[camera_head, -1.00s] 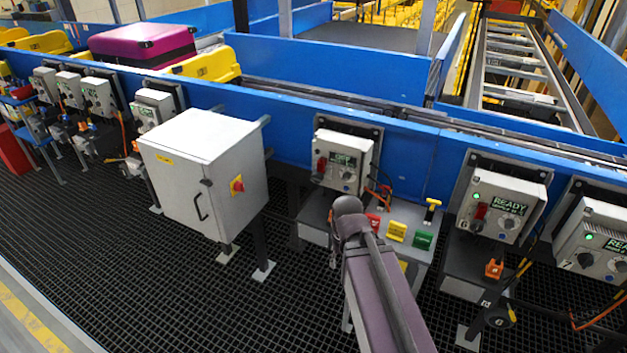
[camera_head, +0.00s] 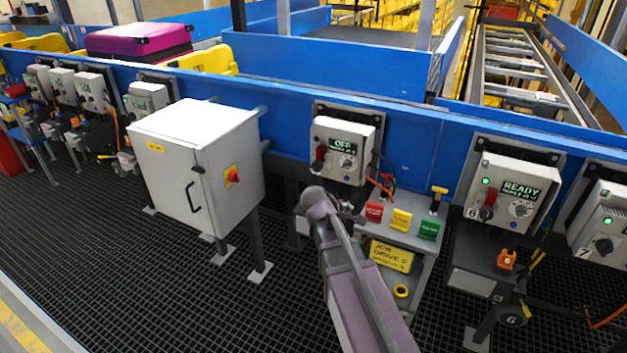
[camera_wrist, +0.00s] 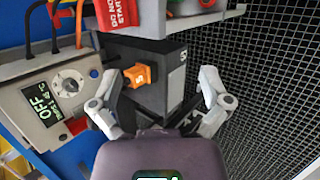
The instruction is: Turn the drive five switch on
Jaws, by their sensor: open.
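The drive box with an OFF display (camera_head: 342,150) is on the blue conveyor side in the head view, a red handle (camera_head: 320,155) at its left. In the wrist view this box (camera_wrist: 55,95) is tilted at the left, with a grey knob (camera_wrist: 67,84). A dark unit (camera_wrist: 172,85) marked 5 with an orange switch (camera_wrist: 137,76) is ahead of my gripper (camera_wrist: 160,84). My gripper is open and empty, its fingers on either side of the unit's view, apparently short of it. In the head view my arm hides the gripper.
A grey stand carries red (camera_head: 374,212), yellow (camera_head: 401,219) and green (camera_head: 429,228) tags, right of my arm. A grey cabinet (camera_head: 195,165) is at the left. Drive box 6 (camera_head: 513,192) reads READY. A red tag (camera_wrist: 118,12) and cables are at the wrist view's top.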

